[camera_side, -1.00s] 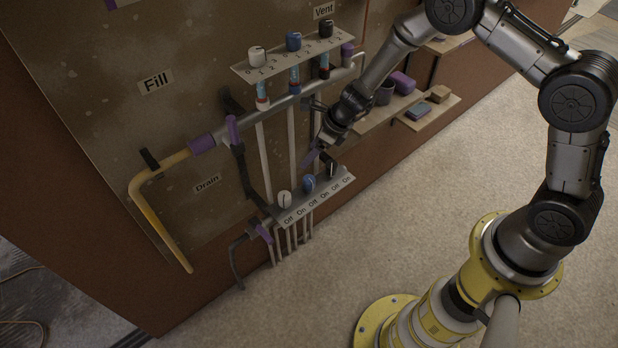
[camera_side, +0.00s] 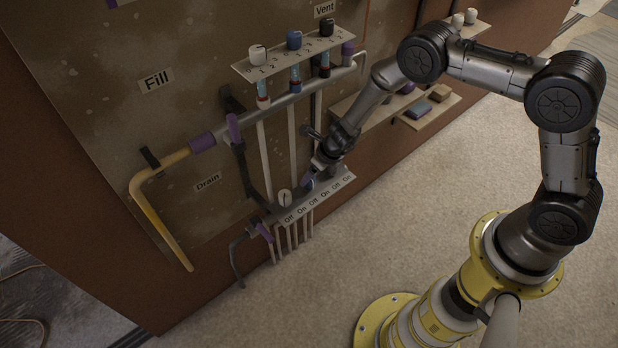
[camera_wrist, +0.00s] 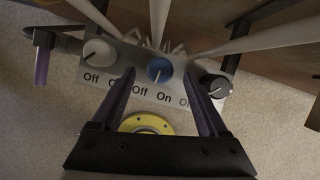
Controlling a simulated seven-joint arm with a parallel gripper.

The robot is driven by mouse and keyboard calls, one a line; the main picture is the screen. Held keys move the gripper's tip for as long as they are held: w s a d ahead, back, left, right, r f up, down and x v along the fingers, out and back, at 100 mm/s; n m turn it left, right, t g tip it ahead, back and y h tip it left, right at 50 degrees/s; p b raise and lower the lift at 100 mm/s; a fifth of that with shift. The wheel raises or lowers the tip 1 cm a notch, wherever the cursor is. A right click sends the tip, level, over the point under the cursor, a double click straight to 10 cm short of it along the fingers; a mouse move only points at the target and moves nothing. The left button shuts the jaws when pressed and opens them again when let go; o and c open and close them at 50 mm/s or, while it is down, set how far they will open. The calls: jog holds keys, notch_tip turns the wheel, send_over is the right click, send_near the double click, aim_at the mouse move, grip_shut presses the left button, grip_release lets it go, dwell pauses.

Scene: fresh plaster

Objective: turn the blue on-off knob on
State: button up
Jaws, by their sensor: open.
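The blue on-off knob (camera_wrist: 160,70) sits mid-row on a pale panel (camera_wrist: 119,56) between a white knob (camera_wrist: 96,51) and a black knob (camera_wrist: 216,86). Its white pointer line faces the label edge, slightly left; I cannot tell whether it marks Off or On. My gripper (camera_wrist: 160,75) is open, its two purple fingers pointing at the panel on either side of the blue knob, with gaps between. In the side view my gripper (camera_side: 309,178) is down at the panel and mostly hides the blue knob; contact cannot be told.
An upper shelf (camera_side: 284,65) carries white, blue and black numbered knobs. A horizontal grey pipe (camera_side: 280,105) with purple handles runs above the panel. Vertical pipes stand behind the panel. A side shelf (camera_side: 440,108) holds small blocks. Open floor (camera_side: 400,230) lies in front.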

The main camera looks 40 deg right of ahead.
jog(key=shift+x, duration=2.2)
jog(key=shift+c, duration=0.4)
grip_shut()
